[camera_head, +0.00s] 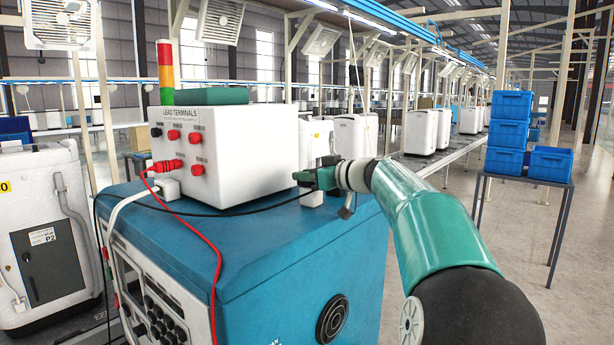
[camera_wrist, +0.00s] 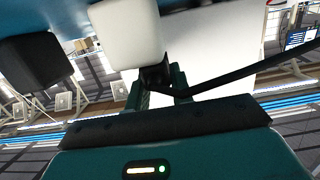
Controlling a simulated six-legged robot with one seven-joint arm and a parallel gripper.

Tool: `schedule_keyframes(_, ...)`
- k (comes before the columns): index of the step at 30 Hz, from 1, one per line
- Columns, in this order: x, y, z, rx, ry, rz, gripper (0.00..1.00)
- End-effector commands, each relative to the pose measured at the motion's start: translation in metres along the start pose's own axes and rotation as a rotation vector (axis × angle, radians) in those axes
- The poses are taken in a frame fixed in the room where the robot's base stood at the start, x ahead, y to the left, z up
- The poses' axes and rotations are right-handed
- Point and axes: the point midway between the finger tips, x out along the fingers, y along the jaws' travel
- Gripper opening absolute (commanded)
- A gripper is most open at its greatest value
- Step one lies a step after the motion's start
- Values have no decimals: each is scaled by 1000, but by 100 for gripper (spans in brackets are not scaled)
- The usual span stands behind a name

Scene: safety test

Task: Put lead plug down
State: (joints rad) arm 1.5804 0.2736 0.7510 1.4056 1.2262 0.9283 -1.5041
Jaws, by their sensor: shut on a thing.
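My gripper (camera_head: 310,179) is low over the right part of the blue cabinet's top (camera_head: 270,245), right of the white LEAD TERMINALS box (camera_head: 240,178). It is shut on the lead plug, whose black cable (camera_head: 240,213) runs left across the cabinet top. A pale block (camera_head: 312,198) shows just under the gripper and seems to be the plug's body. I cannot tell whether it touches the top. In the wrist view my fingers (camera_wrist: 160,88) hold the plug's black neck (camera_wrist: 155,76), beside the pale block (camera_wrist: 128,32). The black cable leads right.
A signal tower (camera_head: 166,70) stands behind the box. Bare cabinet top lies in front of my gripper. Blue bins (camera_head: 508,135) stand on a table at right.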

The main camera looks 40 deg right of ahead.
Motion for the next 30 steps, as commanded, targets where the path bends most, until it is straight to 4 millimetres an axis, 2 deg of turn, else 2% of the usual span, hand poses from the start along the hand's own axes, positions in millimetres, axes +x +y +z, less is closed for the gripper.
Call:
schedule_keyframes(5, 0, 0, 0, -1, -1, -1, 0)
schedule_keyframes(6, 0, 0, 1, 0, -1, -1, 31)
schedule_keyframes(8, 0, 0, 1, 0, -1, -1, 42)
schedule_keyframes(9, 0, 0, 0, 0, -1, -1, 45)
schedule_keyframes(21, 0, 0, 5, 1, -1, 0, 45)
schedule_keyframes(26, -29, 0, 4, -2, -3, 4, 45)
schedule_keyframes(30, -60, -2, 7, -2, -3, 4, 45)
